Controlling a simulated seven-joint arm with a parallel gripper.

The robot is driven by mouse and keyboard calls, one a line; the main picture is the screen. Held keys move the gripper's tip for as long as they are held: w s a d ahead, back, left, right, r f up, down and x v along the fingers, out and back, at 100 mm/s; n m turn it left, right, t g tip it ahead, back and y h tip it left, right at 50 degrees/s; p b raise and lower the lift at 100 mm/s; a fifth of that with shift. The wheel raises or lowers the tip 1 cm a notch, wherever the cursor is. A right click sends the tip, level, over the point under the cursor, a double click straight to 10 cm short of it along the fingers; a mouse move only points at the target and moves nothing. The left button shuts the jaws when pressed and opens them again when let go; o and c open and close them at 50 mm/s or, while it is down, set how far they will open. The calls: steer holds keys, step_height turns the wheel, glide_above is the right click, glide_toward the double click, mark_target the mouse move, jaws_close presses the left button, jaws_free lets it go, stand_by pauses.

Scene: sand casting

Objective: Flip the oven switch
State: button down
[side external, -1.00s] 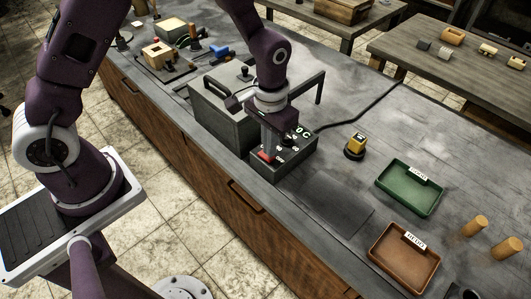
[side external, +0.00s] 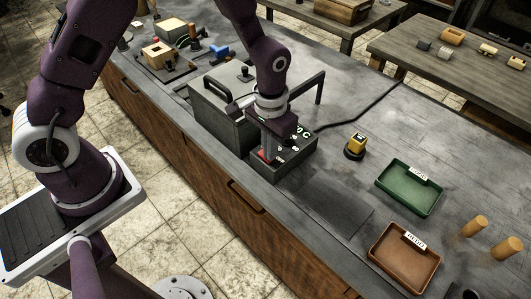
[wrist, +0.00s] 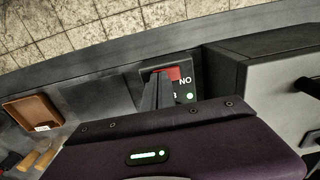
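The oven's control box (side external: 294,164) is dark grey with a lit display and green lights, and it sits on the bench beside the grey oven (side external: 222,112). The red oven switch (side external: 263,155) is on its top face, and it also shows in the wrist view (wrist: 173,73) beside lettering and a green light. My gripper (side external: 268,150) points down over the switch. In the wrist view its dark fingers (wrist: 157,88) look closed together, with nothing held. They partly cover the switch, and I cannot tell whether they touch it.
A yellow-topped object (side external: 356,143), a green tray (side external: 409,190) and a brown tray (side external: 403,257) lie to the right. The bench in front of the box is clear.

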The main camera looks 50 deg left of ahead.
steer(key=shift+r, duration=3.5)
steer(key=s+a+r+t, duration=0.1)
steer(key=s+r, duration=0.1)
steer(key=r, duration=0.3)
steer(key=s+a+r+t, duration=0.1)
steer(key=s+a+r, duration=0.1)
steer(key=r, duration=0.3)
steer(key=s+a+r+t, duration=0.1)
steer(key=s+r, duration=0.3)
steer(key=s, duration=0.4)
steer(key=s+a+r+t, duration=0.2)
steer(key=s+a+r, duration=0.1)
steer(key=s, duration=0.5)
steer(key=shift+r+t, duration=0.3)
steer(key=shift+r, duration=0.5)
